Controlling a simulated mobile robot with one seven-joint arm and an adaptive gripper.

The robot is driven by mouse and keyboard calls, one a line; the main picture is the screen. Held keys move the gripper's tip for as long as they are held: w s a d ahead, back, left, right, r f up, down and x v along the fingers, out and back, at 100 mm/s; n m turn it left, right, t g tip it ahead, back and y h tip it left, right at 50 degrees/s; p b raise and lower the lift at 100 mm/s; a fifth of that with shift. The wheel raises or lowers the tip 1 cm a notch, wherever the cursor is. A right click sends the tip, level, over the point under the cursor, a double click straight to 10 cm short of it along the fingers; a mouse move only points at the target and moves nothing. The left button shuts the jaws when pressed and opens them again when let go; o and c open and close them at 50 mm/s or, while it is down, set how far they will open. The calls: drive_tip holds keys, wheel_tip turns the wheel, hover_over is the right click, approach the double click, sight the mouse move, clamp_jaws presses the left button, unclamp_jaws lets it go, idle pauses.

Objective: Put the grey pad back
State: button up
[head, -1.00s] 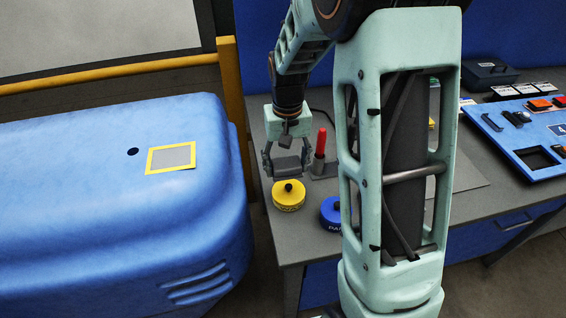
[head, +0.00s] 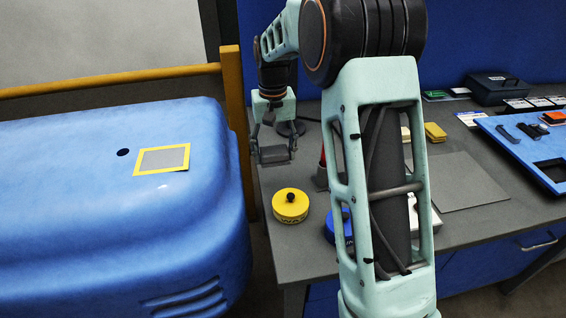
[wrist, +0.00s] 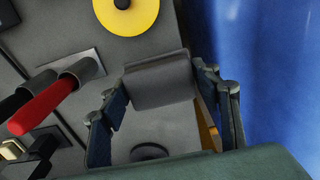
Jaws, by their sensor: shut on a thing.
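The grey pad (head: 273,154) is a dark grey block held between the fingers of my gripper (head: 275,150), over the left part of the grey bench. In the wrist view the pad (wrist: 160,82) sits between the two fingers of my gripper (wrist: 160,95), its broad face showing. My gripper is shut on it.
A red-handled tool in a holder (wrist: 50,105) stands near my gripper. A blue panel (head: 500,135) with a dark recess (head: 553,174) lies at right. A blue hood (head: 80,220) with a yellow-framed grey square (head: 162,159) is at left. A bare grey mat (head: 465,182) lies mid-bench.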

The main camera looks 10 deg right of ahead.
drive_tip(key=p, duration=0.1)
hover_over(283, 171)
wheel_tip(283, 171, down, 7)
drive_tip(key=shift+r, duration=0.1)
drive_tip(key=shift+w+f, duration=0.1)
drive_tip(key=shift+f, duration=1.55)
drive_tip(key=shift+f, duration=0.15)
drive_tip(key=o, duration=1.1)
wheel_tip(283, 171, up, 12)
drive_tip(key=shift+r, duration=0.2)
